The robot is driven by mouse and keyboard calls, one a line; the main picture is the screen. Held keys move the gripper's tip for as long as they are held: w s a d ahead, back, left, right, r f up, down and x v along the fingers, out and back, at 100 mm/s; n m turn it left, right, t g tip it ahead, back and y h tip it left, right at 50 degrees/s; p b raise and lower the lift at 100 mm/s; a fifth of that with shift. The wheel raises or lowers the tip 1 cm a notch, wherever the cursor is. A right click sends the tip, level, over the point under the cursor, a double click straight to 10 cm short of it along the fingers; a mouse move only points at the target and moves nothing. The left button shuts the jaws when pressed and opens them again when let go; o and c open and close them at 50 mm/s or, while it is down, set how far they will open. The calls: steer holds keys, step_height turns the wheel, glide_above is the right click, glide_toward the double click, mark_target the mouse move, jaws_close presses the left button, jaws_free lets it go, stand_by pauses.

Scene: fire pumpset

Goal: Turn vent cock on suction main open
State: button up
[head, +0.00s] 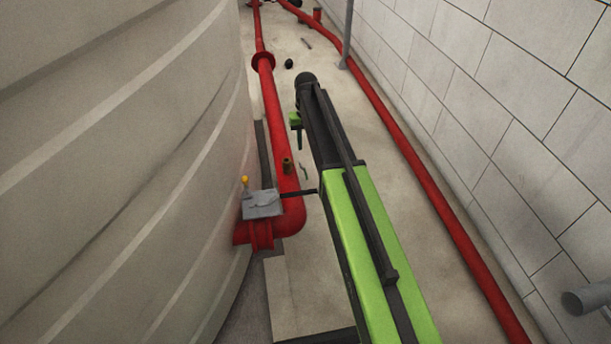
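The suction main (269,105) is a red pipe along the floor beside the tank, ending in an elbow at the tank wall. A small brownish brass fitting (286,165) stands on it and looks like the vent cock; its handle position is too small to tell. My green and black arm reaches forward to the right of the pipe. At its far end, a small green and dark part, apparently my gripper (297,130), hangs beyond the fitting and apart from it. Its fingers are too small to tell open from shut.
The large grey tank (110,150) fills the left. A grey box (263,204) with a yellow knob (245,181) sits by the elbow. Another red pipe (420,175) runs along the block wall (520,110). Small dark debris lies on the floor farther ahead.

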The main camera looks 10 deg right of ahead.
mark_target(305, 173)
step_height(305, 173, down, 15)
steer(key=b, duration=1.3)
steer(key=shift+r, duration=0.25)
jaws_close()
